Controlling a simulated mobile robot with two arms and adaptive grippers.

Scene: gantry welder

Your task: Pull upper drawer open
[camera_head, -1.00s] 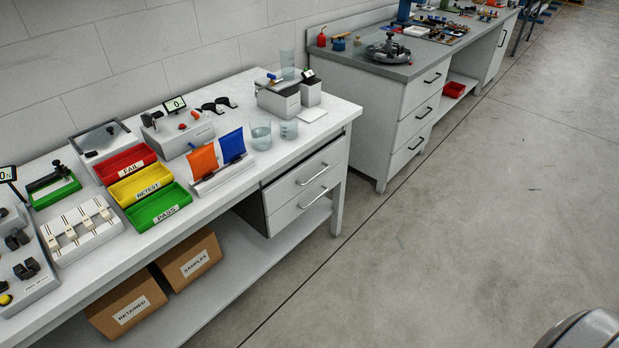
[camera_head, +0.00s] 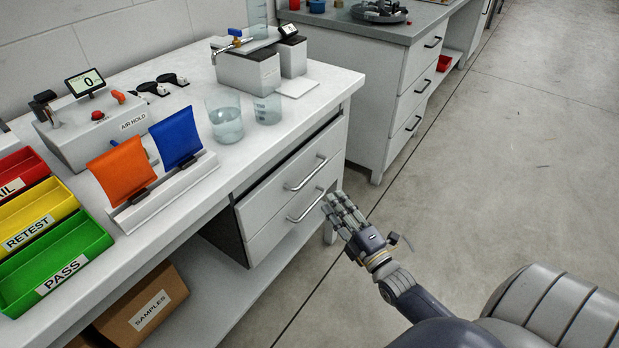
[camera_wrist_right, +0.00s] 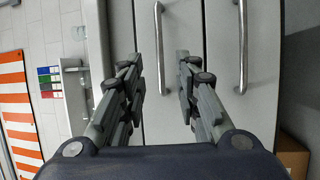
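The upper drawer (camera_head: 275,196) is a white front with a silver bar handle (camera_head: 308,174), set under the near bench's right end. It looks shut. The lower drawer (camera_head: 285,228) with a like handle (camera_head: 307,206) is below it. My right gripper (camera_head: 337,202) is open and empty, in front of the drawers near their right side. In the right wrist view, turned sideways, its fingers (camera_wrist_right: 158,62) stand on either side of the upper handle (camera_wrist_right: 160,40), with no contact visible. The lower handle (camera_wrist_right: 243,45) is to the right there. My left gripper is not in view.
The bench top (camera_head: 265,160) carries two beakers, a rack with orange and blue pouches, and colored bins. A cardboard box (camera_head: 150,305) sits on the lower shelf. A second drawer bench (camera_head: 380,90) stands behind. The floor at right is clear.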

